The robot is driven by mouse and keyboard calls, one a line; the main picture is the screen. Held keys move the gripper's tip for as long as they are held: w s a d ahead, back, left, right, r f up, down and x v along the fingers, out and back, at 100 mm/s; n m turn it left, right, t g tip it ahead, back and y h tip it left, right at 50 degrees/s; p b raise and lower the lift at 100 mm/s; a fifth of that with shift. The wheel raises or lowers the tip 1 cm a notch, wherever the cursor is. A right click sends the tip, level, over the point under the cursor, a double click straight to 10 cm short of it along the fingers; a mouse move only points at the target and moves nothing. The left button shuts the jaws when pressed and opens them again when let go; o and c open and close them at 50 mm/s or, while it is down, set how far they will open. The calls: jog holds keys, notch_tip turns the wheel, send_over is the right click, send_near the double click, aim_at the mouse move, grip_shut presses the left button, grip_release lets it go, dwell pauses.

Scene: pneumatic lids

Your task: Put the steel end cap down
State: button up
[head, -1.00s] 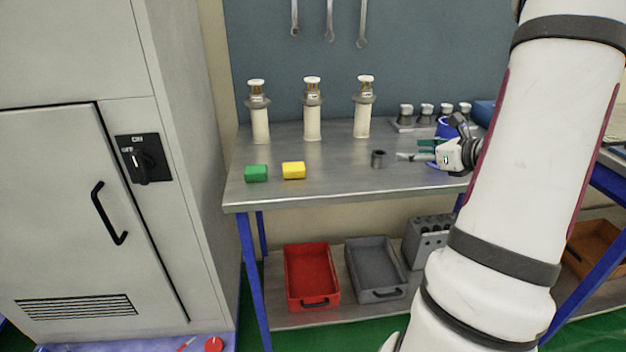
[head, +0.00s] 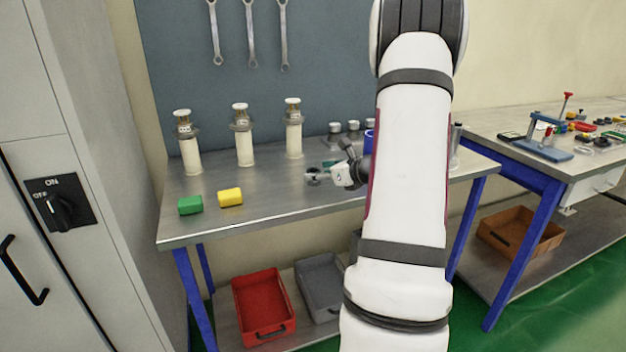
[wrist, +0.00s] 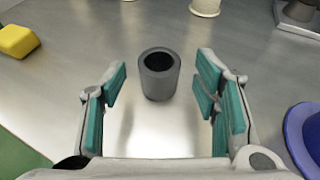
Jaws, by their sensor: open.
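A dark grey hollow cylinder, which looks like the steel end cap (wrist: 160,78), stands upright on the metal table, its open end up. In the head view the cap (head: 313,180) is small and partly covered by my fingers. My gripper (wrist: 163,88) is open, its teal-padded fingers spread to the left and right of the cap. The cap stands between and slightly beyond the fingertips, with a visible gap on each side. In the head view my gripper (head: 322,172) is low over the table at the cap.
A green block (head: 190,205) and a yellow block (head: 230,198) lie to the left. Several white-topped posts, including one (head: 243,140), stand behind. A blue round object (wrist: 305,135) is close on my gripper's right. Bare table (head: 270,198) lies in front.

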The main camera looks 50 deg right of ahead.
jog(key=x, duration=0.3)
jog(key=shift+w+f, duration=0.1)
jog(key=shift+w, duration=0.05)
grip_shut()
